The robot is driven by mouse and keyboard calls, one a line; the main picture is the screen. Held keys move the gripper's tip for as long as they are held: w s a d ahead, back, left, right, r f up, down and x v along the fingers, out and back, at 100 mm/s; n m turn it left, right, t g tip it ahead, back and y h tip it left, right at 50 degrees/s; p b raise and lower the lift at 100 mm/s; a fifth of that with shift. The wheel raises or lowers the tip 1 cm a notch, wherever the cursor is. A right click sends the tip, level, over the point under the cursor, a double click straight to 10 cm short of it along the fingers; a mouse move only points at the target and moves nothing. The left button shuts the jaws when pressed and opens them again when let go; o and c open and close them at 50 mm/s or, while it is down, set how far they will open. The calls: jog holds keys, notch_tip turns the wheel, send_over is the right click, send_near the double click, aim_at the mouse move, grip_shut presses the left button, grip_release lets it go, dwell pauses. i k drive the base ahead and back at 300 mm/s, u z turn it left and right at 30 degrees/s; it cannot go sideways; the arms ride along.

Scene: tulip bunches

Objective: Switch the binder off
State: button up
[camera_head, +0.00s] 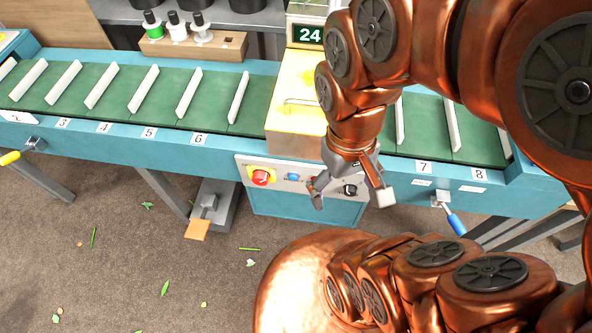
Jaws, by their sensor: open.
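The binder (299,82) is a yellow-topped unit in the middle of a teal conveyor, with a small display reading 24 above it. Its grey control panel (281,174) is on the front side, with a red knob on a yellow plate (261,177), a blue button (293,176) and a black knob (350,190). My gripper (350,197) hangs open in front of the right part of the panel, with its fingers pointing down. The black knob shows between the fingers; I cannot tell whether they touch it. My wrist hides part of the panel and the binder's right side.
The green belt (160,98) with white dividers runs left and right of the binder. An orange pedal (197,229) is on the floor below. A blue-handled lever (456,223) sticks out at right. Spools (177,27) stand on a wooden block behind. Leaf scraps litter the floor.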

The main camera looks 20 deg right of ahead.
aim_at(260, 178)
jog(key=z, duration=2.6)
jog(key=k, duration=2.55)
jog(key=u, duration=2.25)
